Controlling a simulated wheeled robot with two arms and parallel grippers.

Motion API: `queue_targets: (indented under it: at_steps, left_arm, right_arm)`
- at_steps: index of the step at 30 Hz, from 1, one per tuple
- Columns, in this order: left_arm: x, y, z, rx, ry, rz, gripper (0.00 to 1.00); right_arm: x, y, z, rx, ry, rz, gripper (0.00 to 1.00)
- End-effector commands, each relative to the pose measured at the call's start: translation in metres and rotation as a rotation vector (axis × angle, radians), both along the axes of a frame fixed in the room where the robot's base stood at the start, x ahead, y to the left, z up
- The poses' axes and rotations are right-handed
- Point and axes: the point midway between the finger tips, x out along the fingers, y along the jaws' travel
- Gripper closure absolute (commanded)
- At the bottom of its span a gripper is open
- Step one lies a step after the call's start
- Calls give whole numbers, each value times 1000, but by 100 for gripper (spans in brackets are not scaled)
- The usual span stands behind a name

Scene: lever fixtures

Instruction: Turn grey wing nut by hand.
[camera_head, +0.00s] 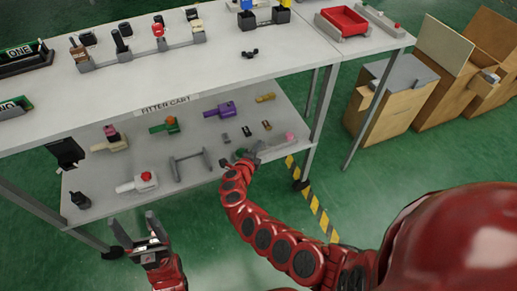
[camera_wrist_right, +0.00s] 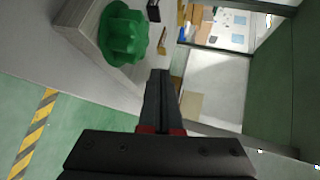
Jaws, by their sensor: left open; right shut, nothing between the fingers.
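A small dark winged piece (camera_head: 249,53), which looks like the wing nut, lies on the cart's top near its front edge. My right gripper (camera_head: 259,148) is well below it, at the front edge of the lower shelf. In the right wrist view its fingers (camera_wrist_right: 160,75) are shut with nothing between them. A green lobed knob (camera_wrist_right: 123,33) is just beyond and left of the fingertips, apart from them. My left gripper (camera_head: 137,232) is open and empty, in front of the cart at the lower left. The wing nut is not identifiable in the wrist view.
The lower shelf (camera_head: 210,165) holds several fixtures, including a purple one (camera_head: 220,110) and a white one with a red button (camera_head: 140,181). A red tray (camera_head: 343,20) is on top at right. A cart post (camera_head: 318,125) stands right of my right gripper.

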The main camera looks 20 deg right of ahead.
Motion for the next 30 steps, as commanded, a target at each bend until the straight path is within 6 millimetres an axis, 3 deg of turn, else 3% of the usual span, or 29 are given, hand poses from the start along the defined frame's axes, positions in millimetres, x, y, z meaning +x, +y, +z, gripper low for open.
queue_targets:
  at_steps: [15,30]
  left_arm:
    - [0,0,-28,0,0,0,29]
    - [0,0,-29,0,0,0,29]
  right_arm:
    - [15,2,-2,1,-2,3,100]
    - [17,2,0,1,-1,3,100]
